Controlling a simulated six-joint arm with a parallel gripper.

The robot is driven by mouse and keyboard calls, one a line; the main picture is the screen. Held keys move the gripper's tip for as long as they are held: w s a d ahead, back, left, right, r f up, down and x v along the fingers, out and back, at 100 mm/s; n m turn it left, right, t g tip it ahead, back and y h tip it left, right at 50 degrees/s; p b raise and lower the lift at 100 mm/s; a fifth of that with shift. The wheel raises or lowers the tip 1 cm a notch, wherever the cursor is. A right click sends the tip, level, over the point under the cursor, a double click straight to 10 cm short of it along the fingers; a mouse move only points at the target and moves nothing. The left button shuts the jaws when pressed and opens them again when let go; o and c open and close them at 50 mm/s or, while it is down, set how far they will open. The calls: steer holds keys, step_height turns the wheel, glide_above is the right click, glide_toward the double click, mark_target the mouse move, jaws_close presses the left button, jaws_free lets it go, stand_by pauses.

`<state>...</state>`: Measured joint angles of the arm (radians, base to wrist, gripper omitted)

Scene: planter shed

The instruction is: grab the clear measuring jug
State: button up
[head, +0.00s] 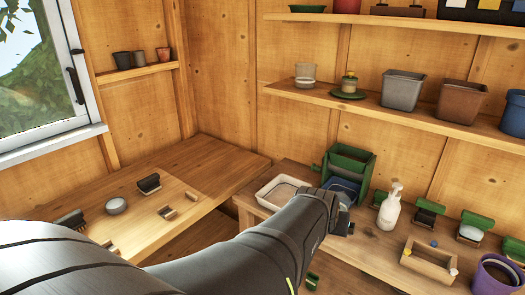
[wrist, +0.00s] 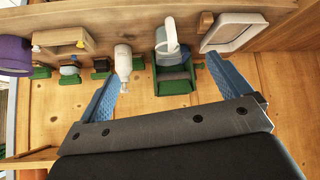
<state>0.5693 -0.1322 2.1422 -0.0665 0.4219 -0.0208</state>
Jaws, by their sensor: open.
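A pale, see-through vessel with a light rim, which looks like the clear measuring jug (wrist: 168,36), shows in the wrist view in front of the green bin (wrist: 172,84). It lies between the lines of my two blue fingers, beyond their tips. I cannot tell the exact gap. In the head view my arm hides most of that spot. My gripper (wrist: 165,52) is open, with nothing between its fingers. In the head view my gripper (head: 344,224) is over the right bench, in front of the green bin (head: 350,162).
A wooden caddy (head: 428,262) and purple pot (head: 497,274) are farther right. A pale translucent cup (head: 305,74) sits on the shelf above.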

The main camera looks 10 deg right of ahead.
steer(key=w+d+n+g+y, duration=0.1)
steer(key=w+d+g+y, duration=0.2)
steer(key=w+d, duration=0.95)
steer(key=w+f, duration=0.2)
steer(key=f, duration=0.1)
steer(key=w+f, duration=0.2)
steer(key=f, duration=0.2)
steer(key=w+f, duration=0.2)
steer(key=f, duration=0.1)
steer(key=shift+w+d+f, duration=0.2)
steer(key=shift+w, duration=0.05)
steer(key=shift+w+x, duration=0.15)
steer(key=shift+x, duration=1.1)
steer(key=shift+w+x, duration=0.15)
steer(key=shift+x, duration=1.15)
steer(key=shift+d+r, duration=0.1)
steer(key=shift+r, duration=0.05)
steer(key=c, duration=1.2)
steer(key=shift+r, duration=0.1)
steer(key=shift+c, duration=0.2)
